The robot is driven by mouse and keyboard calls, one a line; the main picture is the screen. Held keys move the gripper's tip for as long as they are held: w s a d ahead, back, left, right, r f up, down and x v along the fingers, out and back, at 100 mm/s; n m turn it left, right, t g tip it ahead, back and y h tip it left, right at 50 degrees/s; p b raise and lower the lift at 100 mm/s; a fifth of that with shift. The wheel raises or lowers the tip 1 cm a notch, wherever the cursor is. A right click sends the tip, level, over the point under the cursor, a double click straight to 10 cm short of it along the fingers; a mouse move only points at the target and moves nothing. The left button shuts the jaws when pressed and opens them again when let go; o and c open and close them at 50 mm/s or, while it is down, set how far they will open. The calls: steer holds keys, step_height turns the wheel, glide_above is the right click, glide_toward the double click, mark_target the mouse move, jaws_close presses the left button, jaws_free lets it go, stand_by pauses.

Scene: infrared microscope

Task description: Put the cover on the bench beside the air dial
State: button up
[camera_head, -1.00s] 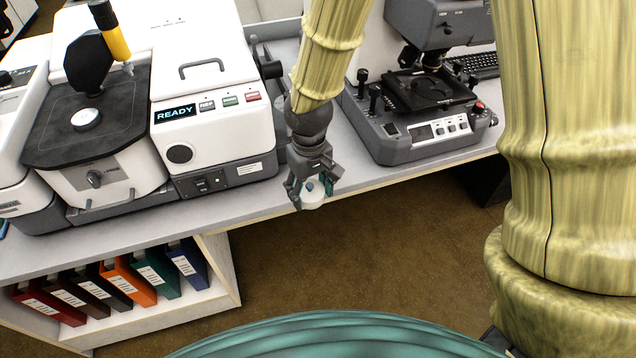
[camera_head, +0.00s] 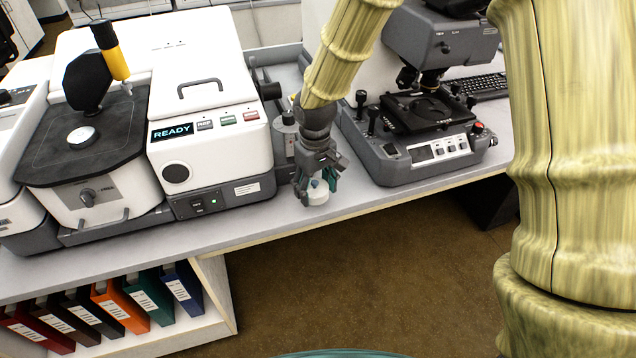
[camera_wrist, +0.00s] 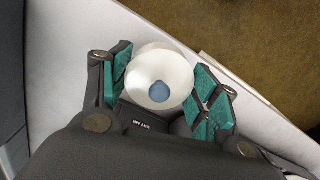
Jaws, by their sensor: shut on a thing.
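The cover (camera_head: 317,196) is a small round white piece with a blue-grey knob at its middle. My gripper (camera_head: 318,184) is shut on it and holds it at the bench's front strip, in the gap between the white instrument and the microscope. In the wrist view the cover (camera_wrist: 142,68) sits between the green finger pads. I cannot tell whether it touches the bench. The air dial is largely hidden. A dark block labelled "DRY AIR" (camera_wrist: 158,122) shows just beside the cover in the wrist view, partly covered by my gripper.
The white instrument with the READY display (camera_head: 210,140) stands left of my gripper. The dark grey microscope (camera_head: 425,150) stands close on the right. The bench (camera_head: 240,226) has a narrow bare strip along its front edge. Binders (camera_head: 105,305) fill the shelf below.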

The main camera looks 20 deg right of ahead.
mark_target(318, 185)
steer(key=w, duration=0.1)
steer(key=w+d, duration=0.1)
steer(key=w, duration=0.1)
steer(key=shift+w+d+f, duration=0.2)
steer(key=shift+w+d, duration=0.2)
steer(key=shift+w+d+f, duration=0.15)
steer(key=shift+w, duration=0.05)
steer(key=shift+f+p, duration=0.3)
steer(key=shift+f, duration=1.3)
steer(key=shift+f, duration=0.15)
steer(key=o, duration=0.9)
step_height(318, 185, up, 12)
